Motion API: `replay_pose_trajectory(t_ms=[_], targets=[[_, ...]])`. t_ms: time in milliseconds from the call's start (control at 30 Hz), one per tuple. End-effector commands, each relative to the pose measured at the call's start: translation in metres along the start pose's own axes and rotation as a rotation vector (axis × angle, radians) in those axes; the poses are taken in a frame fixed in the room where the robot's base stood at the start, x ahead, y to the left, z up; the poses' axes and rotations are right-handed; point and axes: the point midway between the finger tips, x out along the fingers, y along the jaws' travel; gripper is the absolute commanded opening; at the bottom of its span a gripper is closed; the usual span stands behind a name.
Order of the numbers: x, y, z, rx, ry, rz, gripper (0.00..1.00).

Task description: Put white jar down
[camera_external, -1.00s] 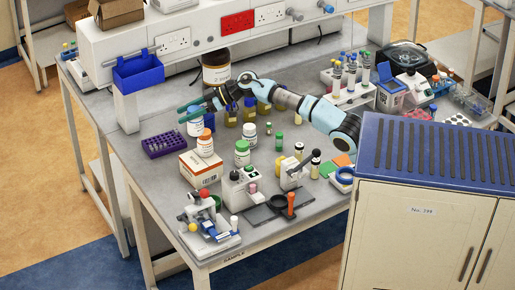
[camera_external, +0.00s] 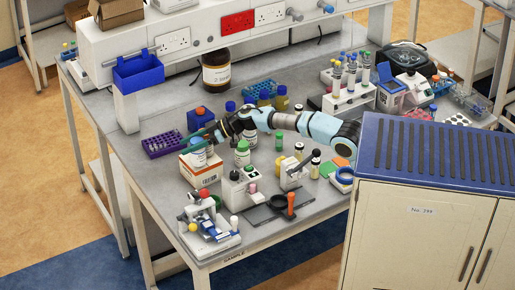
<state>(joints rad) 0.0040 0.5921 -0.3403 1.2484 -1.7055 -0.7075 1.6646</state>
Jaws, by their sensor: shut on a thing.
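My gripper (camera_external: 203,138) has dark green fingers and is low over the left part of the bench. It is shut on a white jar (camera_external: 198,157), which shows below the fingers above the orange-and-white box (camera_external: 203,173). I cannot tell whether the jar touches the box top. The fingers hide the jar's top. The orange-capped jar seen on this box before is largely hidden behind the gripper and held jar. A white jar with a green cap (camera_external: 242,153) stands to the right of the box.
A purple tube rack (camera_external: 168,145) is left of the box, and a blue container (camera_external: 200,119) is behind it. A small white instrument (camera_external: 238,188) stands in front right. A large brown jar (camera_external: 216,70) is at the back. Bare bench shows at the left front.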

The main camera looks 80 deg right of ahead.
Motion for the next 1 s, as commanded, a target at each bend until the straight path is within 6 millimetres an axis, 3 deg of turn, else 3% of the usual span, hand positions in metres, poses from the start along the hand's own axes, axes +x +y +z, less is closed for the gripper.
replay_pose_trajectory(t_ms=[100,500,533,767,1000], targets=[[0.0075,-0.0001,0.0184,0.001,-0.001,-0.001,0.00],[0.0088,-0.0003,0.0212,0.000,-0.001,-0.001,0.00],[0.0090,-0.0004,0.0214,0.000,-0.001,-0.001,0.61],[0.0089,-0.0003,0.0212,-0.001,-0.001,-0.001,0.87],[0.0088,-0.0003,0.0209,-0.001,-0.001,-0.001,0.87]])
